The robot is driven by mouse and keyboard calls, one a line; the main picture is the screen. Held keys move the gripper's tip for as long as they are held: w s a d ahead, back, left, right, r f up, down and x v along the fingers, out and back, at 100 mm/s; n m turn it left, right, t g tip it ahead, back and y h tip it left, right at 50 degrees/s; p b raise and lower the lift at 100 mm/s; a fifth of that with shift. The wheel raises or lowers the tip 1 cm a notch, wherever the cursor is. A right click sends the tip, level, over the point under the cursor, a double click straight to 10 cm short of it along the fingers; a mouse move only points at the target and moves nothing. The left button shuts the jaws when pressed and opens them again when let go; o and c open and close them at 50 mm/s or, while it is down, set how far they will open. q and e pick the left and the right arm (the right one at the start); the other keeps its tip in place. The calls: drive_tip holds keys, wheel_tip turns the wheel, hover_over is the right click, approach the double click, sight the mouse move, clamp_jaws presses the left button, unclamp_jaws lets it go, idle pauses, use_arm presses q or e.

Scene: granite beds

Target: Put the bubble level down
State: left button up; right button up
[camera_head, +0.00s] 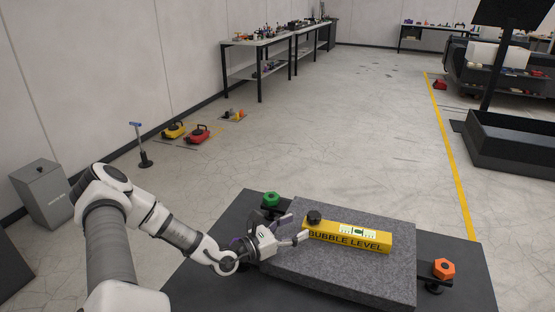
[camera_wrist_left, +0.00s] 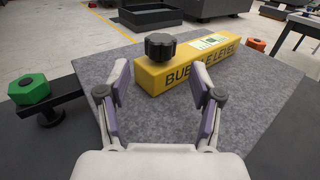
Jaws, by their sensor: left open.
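The yellow bubble level (camera_head: 373,241) lies flat on the grey granite slab (camera_head: 330,277), its lettered side facing me. A black knob (camera_head: 314,217) stands up at its left end, and a pale label with a green vial is on its top. My left gripper (camera_head: 296,232) is just left of the level's knob end. In the left wrist view my left gripper (camera_wrist_left: 163,95) is open, its two fingers apart with nothing between them. The level (camera_wrist_left: 190,62) shows just beyond the fingertips there. My right gripper is in neither view.
A green knob (camera_head: 271,200) is at the slab's far left corner and an orange knob (camera_head: 443,268) at its right side. The slab rests on a dark bed (camera_head: 205,271). Red and yellow tools, a grey bin (camera_head: 42,195) and work tables stand farther off on open floor.

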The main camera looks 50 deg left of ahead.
use_arm(q)
drive_tip(key=s+p, duration=0.1)
drive_tip(key=s, duration=0.1)
drive_tip(key=s+p, duration=0.2)
drive_tip(key=s, duration=0.1)
drive_tip(key=shift+s+a+r, duration=0.3)
drive_tip(key=shift+s+a, duration=0.05)
drive_tip(key=shift+s+f, duration=0.2)
drive_tip(key=shift+s, duration=0.1)
drive_tip(key=shift+f, duration=0.1)
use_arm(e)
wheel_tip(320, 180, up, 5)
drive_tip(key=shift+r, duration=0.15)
